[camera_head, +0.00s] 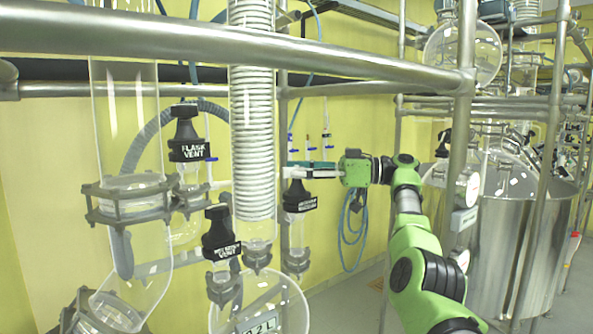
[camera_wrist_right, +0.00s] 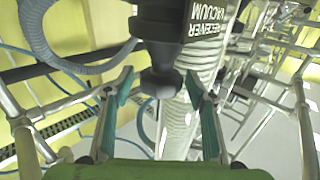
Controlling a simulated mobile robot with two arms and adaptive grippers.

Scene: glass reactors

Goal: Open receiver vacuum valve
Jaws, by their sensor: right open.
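The receiver vacuum valve (camera_head: 299,197) has a black knob-shaped body with a white-lettered label, and hangs on the glassware left of centre. In the right wrist view the valve (camera_wrist_right: 160,45) fills the top middle, and its label reads RECEIVER VACUUM. My right gripper (camera_head: 290,169) is open, reaching in from the right just above the valve in the head view. In the wrist view the right gripper's (camera_wrist_right: 159,76) teal-padded fingers stand on both sides of the valve's narrow black end, with visible gaps. My left gripper is not in view.
The flask vent valve (camera_head: 187,140) and another black vent valve (camera_head: 220,235) sit to the left. A glass coil column (camera_head: 252,130) stands close beside the receiver valve. A metal rail (camera_head: 230,40) crosses in front. Steel tanks (camera_head: 510,240) stand at right.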

